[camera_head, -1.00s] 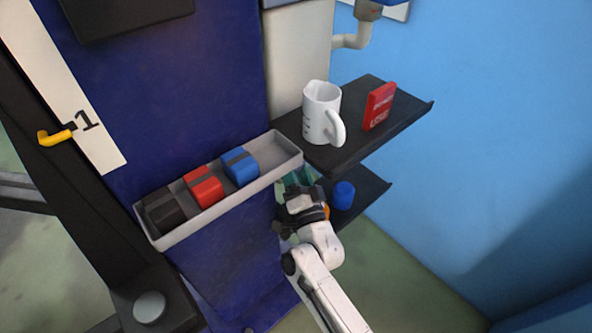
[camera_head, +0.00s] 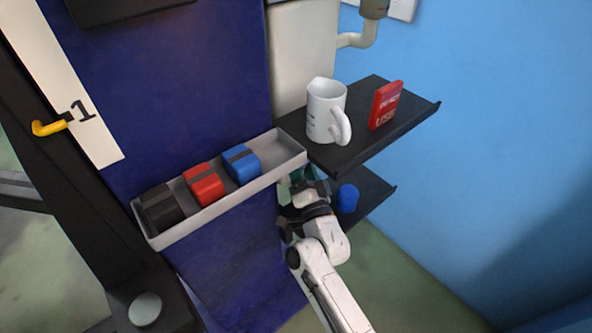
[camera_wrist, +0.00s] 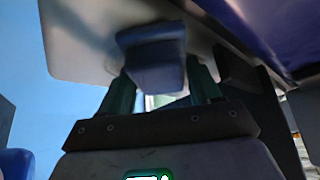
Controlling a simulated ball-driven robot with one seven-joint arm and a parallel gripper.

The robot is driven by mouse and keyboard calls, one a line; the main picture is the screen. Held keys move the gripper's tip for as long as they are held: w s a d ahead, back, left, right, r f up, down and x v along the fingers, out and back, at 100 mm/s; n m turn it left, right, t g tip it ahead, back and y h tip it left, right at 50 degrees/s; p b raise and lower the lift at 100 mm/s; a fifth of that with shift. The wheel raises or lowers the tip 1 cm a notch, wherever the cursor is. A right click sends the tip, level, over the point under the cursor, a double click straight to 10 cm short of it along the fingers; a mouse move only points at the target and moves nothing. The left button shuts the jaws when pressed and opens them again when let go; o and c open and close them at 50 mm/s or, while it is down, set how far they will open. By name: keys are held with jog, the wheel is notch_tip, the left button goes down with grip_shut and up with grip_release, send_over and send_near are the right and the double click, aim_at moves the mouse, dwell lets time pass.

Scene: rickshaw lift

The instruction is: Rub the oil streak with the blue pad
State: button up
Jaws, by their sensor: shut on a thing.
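My gripper (camera_head: 302,177) is below the right end of the grey tray, beside the lower shelf. In the wrist view its two teal fingers (camera_wrist: 160,92) are shut on the blue pad (camera_wrist: 155,62). The pad is in front of a pale panel (camera_wrist: 200,32) with a rounded corner; I cannot tell whether they touch. A faint dark mark (camera_wrist: 88,28) shows on the panel left of the pad; I cannot tell whether it is the oil streak or a shadow. The head view does not show the held pad clearly.
The grey tray (camera_head: 222,205) holds black (camera_head: 160,208), red (camera_head: 203,184) and blue (camera_head: 242,163) blocks. A white mug (camera_head: 325,110) and red box (camera_head: 385,106) stand on the upper shelf (camera_head: 405,118). A blue cylinder (camera_head: 347,199) is on the lower shelf, close right of my gripper.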

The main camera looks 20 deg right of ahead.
jog(key=shift+w+d+b, duration=0.25)
jog(key=shift+d+b, duration=0.35)
jog(key=shift+d, duration=0.25)
jog(key=shift+w+d+f+b, duration=0.1)
jog(key=shift+w+d+b, duration=0.05)
jog(key=shift+d+b, duration=0.3)
jog(key=shift+w+d+f+b, duration=0.1)
jog(key=shift+d+b, duration=0.1)
jog(key=shift+b, duration=0.35)
jog(key=shift+w+d+r+b, duration=0.1)
jog(key=shift+w+d+b, duration=0.1)
jog(key=shift+d+b, duration=0.4)
jog(key=shift+w+d+r+b, duration=0.1)
jog(key=shift+w+d+b, duration=0.2)
jog(key=shift+b, duration=0.4)
jog(key=shift+w+d+b, duration=0.3)
jog(key=shift+d+b, duration=0.5)
jog(key=shift+b, duration=0.7)
jog(key=shift+w+d+b, duration=0.25)
jog(key=shift+d+b, duration=0.55)
jog(key=shift+b, duration=0.7)
jog(key=shift+d, duration=0.1)
